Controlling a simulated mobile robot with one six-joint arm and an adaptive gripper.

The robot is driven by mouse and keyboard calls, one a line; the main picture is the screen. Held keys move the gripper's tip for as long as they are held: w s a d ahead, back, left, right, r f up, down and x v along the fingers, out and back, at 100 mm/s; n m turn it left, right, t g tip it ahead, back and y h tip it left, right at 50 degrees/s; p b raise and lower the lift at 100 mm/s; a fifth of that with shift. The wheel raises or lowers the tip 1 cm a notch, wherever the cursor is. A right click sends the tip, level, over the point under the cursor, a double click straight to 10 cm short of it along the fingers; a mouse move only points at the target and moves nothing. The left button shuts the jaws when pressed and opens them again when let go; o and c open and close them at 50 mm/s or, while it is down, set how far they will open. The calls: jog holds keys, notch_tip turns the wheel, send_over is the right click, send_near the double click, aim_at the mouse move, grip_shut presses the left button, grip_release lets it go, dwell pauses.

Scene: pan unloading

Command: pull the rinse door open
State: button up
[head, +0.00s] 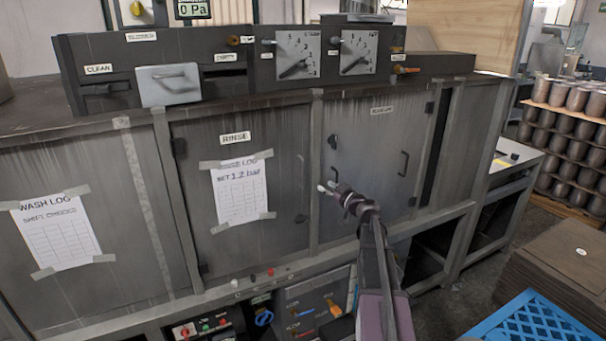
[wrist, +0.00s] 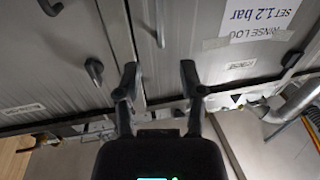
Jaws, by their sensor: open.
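The rinse door (head: 190,170) is a grey metal panel under a RINSE label, with a taped paper log on it. It looks shut in its frame. Its slim upright handle (head: 301,171) is near the right edge. In the wrist view, which is upside down, a dark handle (wrist: 160,24) stands on the rinse door (wrist: 205,15) beside the post. My gripper (head: 325,189) is just right of the handle in the head view, in front of the post. In the wrist view my gripper (wrist: 159,72) is open and empty, with the handle beyond the gap between its fingers.
The door to the right (head: 365,190) has a dark latch (head: 333,142) and a handle (head: 404,165). A wash log door (head: 95,165) is at left. Dials and a control box (head: 225,75) top the machine; a lower control panel (head: 315,300) and blue crate (head: 535,325) are low in front.

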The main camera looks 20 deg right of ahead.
aim_at(303, 172)
jog(key=x, duration=1.3)
jog(key=shift+w+a, duration=0.1)
jog(key=shift+w, duration=0.15)
grip_shut()
